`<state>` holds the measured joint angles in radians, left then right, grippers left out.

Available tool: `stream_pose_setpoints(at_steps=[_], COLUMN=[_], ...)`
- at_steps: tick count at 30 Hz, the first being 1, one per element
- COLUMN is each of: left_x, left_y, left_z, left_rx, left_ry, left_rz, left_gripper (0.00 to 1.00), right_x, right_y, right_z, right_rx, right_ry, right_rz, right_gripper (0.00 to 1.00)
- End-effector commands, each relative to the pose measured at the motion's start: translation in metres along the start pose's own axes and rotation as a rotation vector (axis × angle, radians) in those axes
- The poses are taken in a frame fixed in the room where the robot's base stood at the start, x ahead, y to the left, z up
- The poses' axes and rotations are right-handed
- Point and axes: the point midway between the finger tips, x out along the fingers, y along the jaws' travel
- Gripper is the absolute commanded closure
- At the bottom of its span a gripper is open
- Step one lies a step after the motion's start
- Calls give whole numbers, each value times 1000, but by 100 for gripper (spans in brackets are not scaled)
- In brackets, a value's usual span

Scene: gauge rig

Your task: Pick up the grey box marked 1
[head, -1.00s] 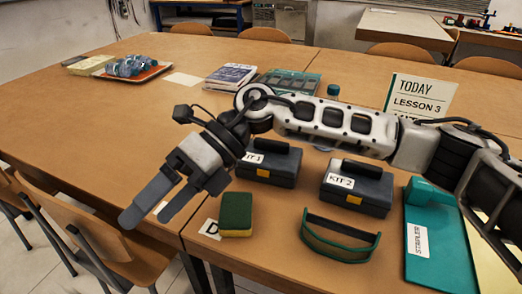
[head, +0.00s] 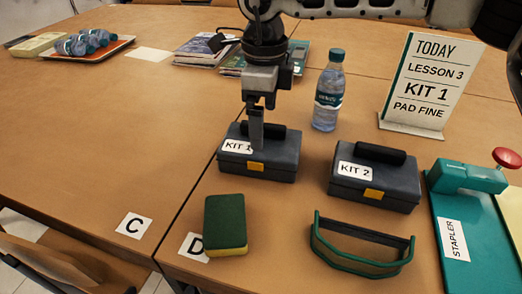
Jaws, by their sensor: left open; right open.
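The grey box marked KIT 1 (head: 283,158) stands on the table, with a dark handle on top, a white label and a yellow latch on its front. My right gripper (head: 256,138) points straight down over this box at its handle. It is open, with one finger in front of the handle; the other finger is hidden, and I cannot tell whether the fingers touch the handle. The box rests on the table. My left gripper is not in view.
A similar box marked KIT 2 (head: 396,187) stands just to the right. A water bottle (head: 328,92) is behind. A sponge (head: 225,222), goggles (head: 360,255) and a green stapler (head: 470,178) are nearby. The sign (head: 427,85) reads KIT 1, PAD FINE. The left table is mostly clear.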

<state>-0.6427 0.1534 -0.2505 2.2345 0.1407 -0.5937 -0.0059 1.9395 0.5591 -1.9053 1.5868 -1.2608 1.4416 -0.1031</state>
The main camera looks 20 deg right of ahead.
Motion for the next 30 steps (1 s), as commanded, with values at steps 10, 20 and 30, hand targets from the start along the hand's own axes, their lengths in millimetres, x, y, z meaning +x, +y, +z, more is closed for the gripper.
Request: stream_pose_setpoints(at_steps=[10, 20, 30], left_x=[4, 12, 14], left_y=[0, 0, 1], left_z=[6, 13, 14], left_rx=[-2, -3, -2], left_ry=[-11, -30, -33], left_rz=[5, 12, 15], left_gripper=[0, 0, 0], right_x=[32, 71, 72], right_y=[2, 3, 3], right_z=[2, 4, 5], right_rx=[-2, 0, 1], right_ry=[0, -1, -2], right_rz=[1, 0, 0], right_gripper=[0, 0, 31])
